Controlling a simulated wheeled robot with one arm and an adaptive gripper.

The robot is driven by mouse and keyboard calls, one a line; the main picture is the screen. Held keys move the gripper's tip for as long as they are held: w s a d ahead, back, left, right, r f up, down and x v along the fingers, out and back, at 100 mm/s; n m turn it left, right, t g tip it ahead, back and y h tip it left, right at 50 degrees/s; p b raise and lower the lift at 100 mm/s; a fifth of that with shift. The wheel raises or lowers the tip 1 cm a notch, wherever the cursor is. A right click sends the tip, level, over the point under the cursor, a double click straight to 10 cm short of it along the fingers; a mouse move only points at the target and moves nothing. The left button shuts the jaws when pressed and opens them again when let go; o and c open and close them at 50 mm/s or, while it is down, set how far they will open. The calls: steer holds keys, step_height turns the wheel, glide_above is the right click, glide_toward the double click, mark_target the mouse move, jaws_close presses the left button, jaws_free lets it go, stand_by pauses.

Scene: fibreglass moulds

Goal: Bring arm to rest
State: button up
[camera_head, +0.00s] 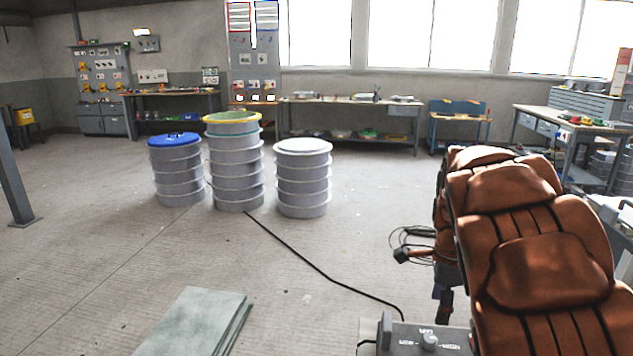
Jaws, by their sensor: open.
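My gripper and arm cannot be made out in the head view, so I cannot see how the arm is posed or what is near the gripper.
A brown padded leather seat (535,255) fills the right foreground beside a grey control box (428,342). A black cable (320,268) crosses the floor to three ribbed drums (233,175). Flat grey sheets (195,325) lie in front. Workbenches (345,102) line the back; the left floor is clear.

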steer(key=s+a+r+n+p, duration=0.1)
steer(key=s+a+n+p, duration=0.1)
steer(key=s+n, duration=0.5)
steer(key=s+a+r+n+g+p, duration=0.1)
steer(key=s+n, duration=0.6)
steer(key=s, duration=0.7)
steer(key=s+a+r+n+g+p, duration=0.1)
steer(key=s+a+r+n+p, duration=0.2)
steer(key=s, duration=0.8)
steer(key=a+n+p, duration=0.2)
steer(key=n, duration=0.1)
steer(key=shift+s+a+n, duration=0.25)
steer(key=shift+a+n, duration=0.15)
